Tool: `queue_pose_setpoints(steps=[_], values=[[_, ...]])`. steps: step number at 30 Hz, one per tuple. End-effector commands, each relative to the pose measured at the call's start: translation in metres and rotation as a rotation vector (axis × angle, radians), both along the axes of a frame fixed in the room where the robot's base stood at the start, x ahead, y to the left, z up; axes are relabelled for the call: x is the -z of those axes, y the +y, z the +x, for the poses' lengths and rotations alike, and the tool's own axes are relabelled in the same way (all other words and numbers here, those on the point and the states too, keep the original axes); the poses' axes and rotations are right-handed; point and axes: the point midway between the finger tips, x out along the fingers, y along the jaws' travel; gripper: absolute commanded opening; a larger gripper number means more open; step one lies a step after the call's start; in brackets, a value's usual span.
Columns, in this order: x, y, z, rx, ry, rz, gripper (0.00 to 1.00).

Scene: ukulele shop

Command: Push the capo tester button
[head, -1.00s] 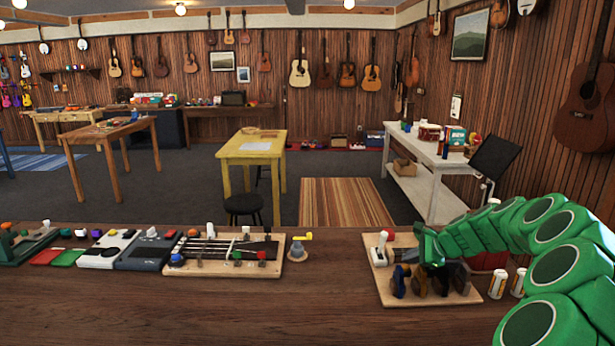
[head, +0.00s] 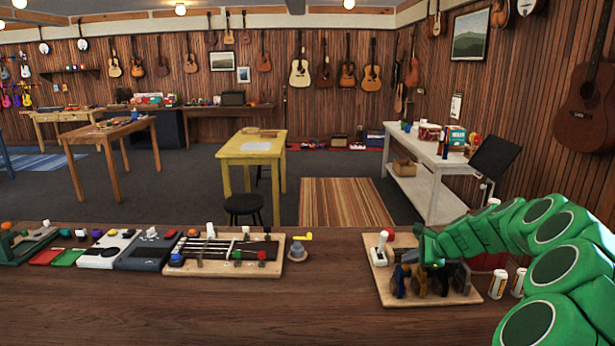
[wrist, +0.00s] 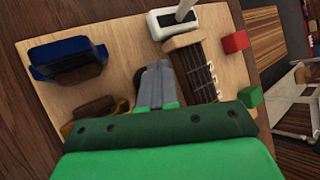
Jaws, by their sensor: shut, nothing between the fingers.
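The capo tester appears to be the light wooden board (head: 382,272) at the right of the counter, also in the wrist view (wrist: 125,35). It carries a short fretted neck piece (wrist: 202,85), a red block (wrist: 235,41), a green block (wrist: 250,95), and a white stick on a white-and-dark base (wrist: 172,22). Which part is the button I cannot tell for certain. Blue (wrist: 68,58) and brown capo-like pieces stand on the board. My gripper (wrist: 154,66) is shut and empty above the board, beside the neck piece. In the head view my green wrist mostly hides that area.
Two small white-and-orange cylinders (head: 497,284) stand right of the board. A stringed wooden board (head: 225,268) and a grey-and-yellow crank piece (head: 298,248) lie to the left. The counter (head: 320,310) between them is clear.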

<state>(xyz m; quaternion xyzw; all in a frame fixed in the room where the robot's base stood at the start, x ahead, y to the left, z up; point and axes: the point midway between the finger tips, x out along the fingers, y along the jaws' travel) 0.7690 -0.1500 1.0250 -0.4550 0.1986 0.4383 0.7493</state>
Motion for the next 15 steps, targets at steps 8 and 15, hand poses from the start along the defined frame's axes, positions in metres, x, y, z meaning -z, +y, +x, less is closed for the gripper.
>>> queue_pose_setpoints(steps=[8, 15], values=[[0.0079, 0.0002, -0.0005, -0.002, 0.003, 0.0, 0.0], [0.0095, 0.0007, -0.001, -0.002, 0.006, 0.0, 0.0]])
